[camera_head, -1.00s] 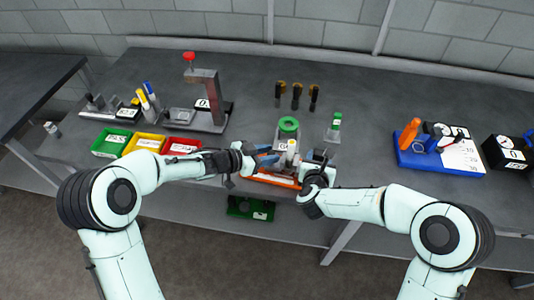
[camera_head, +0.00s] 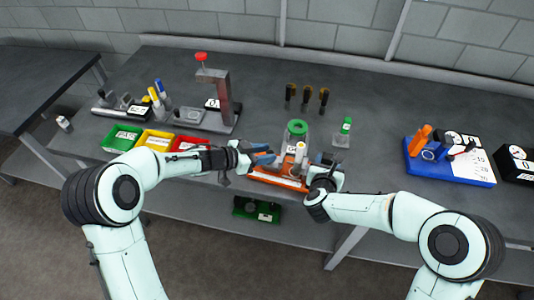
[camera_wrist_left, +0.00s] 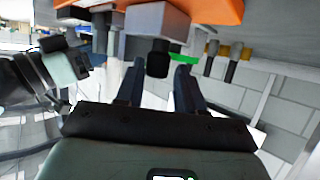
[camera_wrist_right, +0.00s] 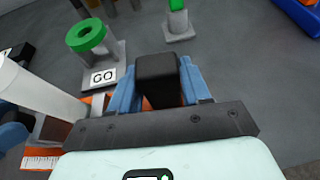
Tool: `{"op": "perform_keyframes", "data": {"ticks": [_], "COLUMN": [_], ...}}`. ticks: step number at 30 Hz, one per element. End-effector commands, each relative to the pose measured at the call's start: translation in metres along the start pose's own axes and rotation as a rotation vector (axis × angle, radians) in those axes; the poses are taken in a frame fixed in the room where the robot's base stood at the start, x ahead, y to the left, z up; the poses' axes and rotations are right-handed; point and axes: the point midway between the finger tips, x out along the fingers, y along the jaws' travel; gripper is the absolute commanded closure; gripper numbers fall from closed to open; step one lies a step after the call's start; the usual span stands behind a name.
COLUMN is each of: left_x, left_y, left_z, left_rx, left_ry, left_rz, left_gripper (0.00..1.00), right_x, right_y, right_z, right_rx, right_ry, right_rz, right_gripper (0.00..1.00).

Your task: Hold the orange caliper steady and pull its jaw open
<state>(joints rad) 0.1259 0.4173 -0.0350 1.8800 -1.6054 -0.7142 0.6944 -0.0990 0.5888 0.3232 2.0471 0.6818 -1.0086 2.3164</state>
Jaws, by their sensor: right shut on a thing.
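The orange caliper (camera_head: 268,178) lies at the front edge of the bench, between my two grippers. Its orange body also shows at the top of the left wrist view (camera_wrist_left: 215,10). My left gripper (camera_head: 264,156) is at the caliper's left end. Its dark fingers are apart, with a black knob (camera_wrist_left: 158,58) under a grey block between their tips. My right gripper (camera_head: 321,158) is at the right end. Its blue fingers are shut on a black block (camera_wrist_right: 158,80). An orange part with a scale (camera_wrist_right: 42,162) shows at lower left in the right wrist view.
A green ring gauge (camera_wrist_right: 85,36) with a GO label stands just behind the caliper. A green-topped plug (camera_head: 343,133) and several black pegs stand further back. Coloured bins (camera_head: 156,141) and a press stand (camera_head: 218,100) are at left; a blue board (camera_head: 450,165) is at right.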

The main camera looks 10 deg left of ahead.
Motion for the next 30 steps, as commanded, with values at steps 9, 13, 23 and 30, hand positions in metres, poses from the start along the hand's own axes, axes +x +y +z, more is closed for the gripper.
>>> {"op": "perform_keyframes", "data": {"ticks": [9,13,23,30], "left_x": [-0.003,-0.019,-0.088,-0.116], "left_y": [0.002,0.001,0.0,0.0], "left_z": [-0.001,-0.001,-0.001,-0.001], "left_rx": [0.001,0.002,0.003,0.002], "left_ry": [0.003,0.002,0.002,0.002], "left_rz": [0.004,0.001,-0.001,0.001], "left_gripper": [0.63,0.63,0.63,0.63], "right_x": [0.0,0.0,0.0,-0.001], "right_y": [0.0,0.001,0.002,0.002], "right_z": [0.002,0.002,0.002,0.002], "right_rx": [-0.002,-0.002,-0.003,-0.003], "right_ry": [-0.006,-0.006,-0.005,-0.004], "right_rz": [0.0,0.001,0.003,0.005], "right_gripper": [0.89,0.89,0.89,0.89]}}
